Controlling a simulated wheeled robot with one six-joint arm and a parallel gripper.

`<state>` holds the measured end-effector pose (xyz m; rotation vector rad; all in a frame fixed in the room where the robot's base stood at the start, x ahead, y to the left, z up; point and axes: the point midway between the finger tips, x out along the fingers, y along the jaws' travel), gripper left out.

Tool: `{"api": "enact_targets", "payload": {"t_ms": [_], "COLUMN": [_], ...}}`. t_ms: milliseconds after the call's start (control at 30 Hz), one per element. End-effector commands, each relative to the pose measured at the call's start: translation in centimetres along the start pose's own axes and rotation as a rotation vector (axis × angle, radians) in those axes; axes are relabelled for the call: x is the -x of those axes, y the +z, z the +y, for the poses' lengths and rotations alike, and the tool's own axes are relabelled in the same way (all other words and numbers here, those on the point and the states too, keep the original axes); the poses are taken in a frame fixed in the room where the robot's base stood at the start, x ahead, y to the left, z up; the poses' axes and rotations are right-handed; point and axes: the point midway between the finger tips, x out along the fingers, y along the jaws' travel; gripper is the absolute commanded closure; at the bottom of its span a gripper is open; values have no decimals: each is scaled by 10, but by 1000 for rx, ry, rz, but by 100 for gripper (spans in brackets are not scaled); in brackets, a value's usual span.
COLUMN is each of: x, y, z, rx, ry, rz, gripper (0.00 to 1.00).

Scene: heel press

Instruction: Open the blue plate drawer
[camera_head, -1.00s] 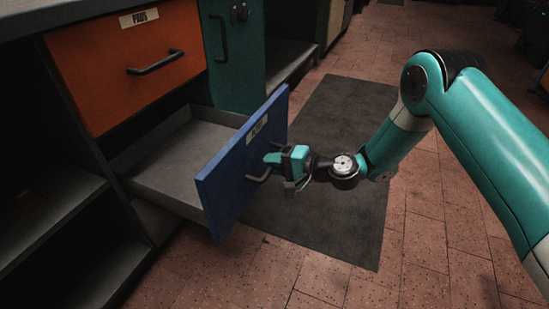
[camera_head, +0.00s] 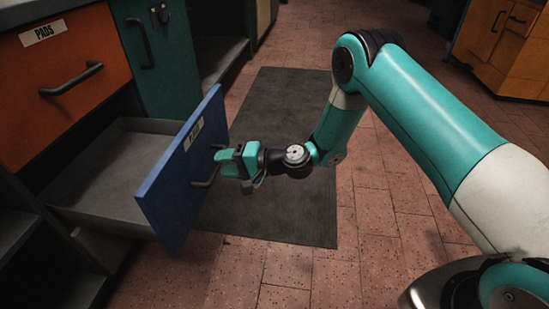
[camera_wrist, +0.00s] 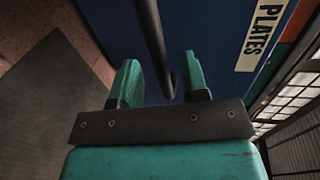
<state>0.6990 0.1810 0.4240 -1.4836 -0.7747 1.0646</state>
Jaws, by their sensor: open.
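The blue plate drawer (camera_head: 180,185) stands pulled out from the cabinet, with its empty grey tray (camera_head: 105,180) showing behind the front. Its label reads PLATES in the wrist view (camera_wrist: 264,32). My gripper (camera_head: 222,166) is at the outer side of the blue front, by the dark bar handle (camera_head: 203,184). In the wrist view the handle (camera_wrist: 156,45) runs between the two teal fingers (camera_wrist: 162,72) of my open gripper, with a gap visible on each side. The far end of the handle is partly hidden behind the gripper in the head view.
An orange PADS drawer (camera_head: 65,70) is shut above the blue one. A teal cabinet door (camera_head: 158,55) stands behind it. A dark mat (camera_head: 285,205) lies on the tiled floor (camera_head: 400,220) beside the drawer. Orange cabinets (camera_head: 505,45) stand far right; the floor between is clear.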

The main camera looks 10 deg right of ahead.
Motion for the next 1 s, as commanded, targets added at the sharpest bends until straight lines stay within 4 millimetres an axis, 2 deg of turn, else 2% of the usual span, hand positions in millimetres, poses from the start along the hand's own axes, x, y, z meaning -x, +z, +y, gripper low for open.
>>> {"api": "enact_targets", "payload": {"t_ms": [300, 500, 700, 1000], "x": [84, 126, 146, 150], "y": [-1, 0, 0, 0], "z": [-4, -4, -1, 0], "rx": [-8, -5, -2, -1], "ry": [3, 0, 1, 0], "rz": [6, 4, 1, -1], "gripper": [59, 59, 59, 59]}}
